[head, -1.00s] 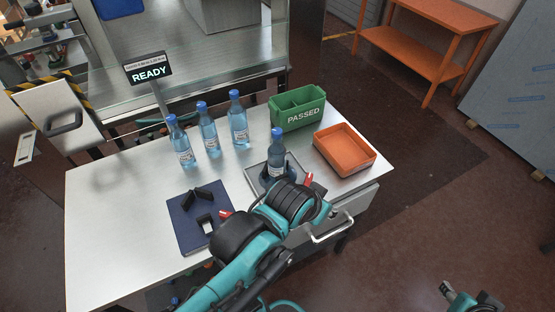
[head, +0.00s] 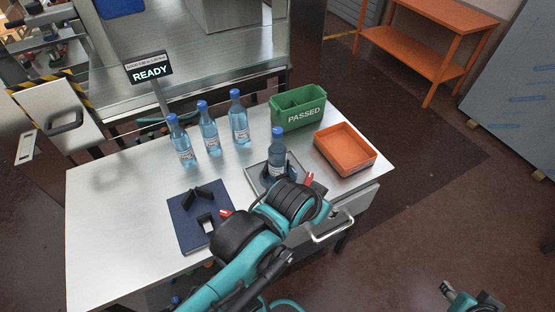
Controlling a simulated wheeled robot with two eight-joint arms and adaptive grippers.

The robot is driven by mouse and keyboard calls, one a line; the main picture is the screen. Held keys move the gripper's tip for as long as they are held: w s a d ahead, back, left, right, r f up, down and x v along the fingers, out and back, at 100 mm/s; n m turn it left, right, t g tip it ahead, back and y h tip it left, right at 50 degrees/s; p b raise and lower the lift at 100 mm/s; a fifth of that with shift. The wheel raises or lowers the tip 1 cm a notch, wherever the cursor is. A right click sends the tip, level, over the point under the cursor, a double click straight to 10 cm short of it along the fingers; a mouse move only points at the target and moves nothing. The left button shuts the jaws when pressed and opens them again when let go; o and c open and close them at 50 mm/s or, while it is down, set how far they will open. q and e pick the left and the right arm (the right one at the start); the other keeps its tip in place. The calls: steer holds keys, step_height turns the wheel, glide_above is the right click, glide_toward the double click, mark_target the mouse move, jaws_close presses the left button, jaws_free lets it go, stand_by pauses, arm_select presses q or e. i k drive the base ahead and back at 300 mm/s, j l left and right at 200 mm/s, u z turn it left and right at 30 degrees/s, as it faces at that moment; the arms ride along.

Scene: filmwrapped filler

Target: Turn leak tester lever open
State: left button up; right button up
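A blue-capped bottle (head: 277,150) stands upright on a dark-rimmed grey square plate (head: 252,174) near the table's right side. I take this station for the leak tester, but cannot make out its lever for sure. Dark parts flank the bottle's lower half; I cannot tell whether they are holder or fingers. A small red piece (head: 309,179) shows just right of the bottle, beside my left wrist. My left arm comes in from the bottom and ends in front of the plate; its wrist hides its gripper's fingertips. My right gripper (head: 452,294) is at the bottom right, over the floor, away from the table.
Several blue-capped bottles (head: 208,127) stand at the back. A green PASSED bin (head: 300,118) and an orange tray (head: 346,168) are at the right. A blue mat (head: 187,232) holds black pieces (head: 204,195). A READY sign (head: 149,72) stands behind. The table's left part is clear.

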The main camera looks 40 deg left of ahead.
mark_target(308, 182)
steer(key=u, duration=1.35)
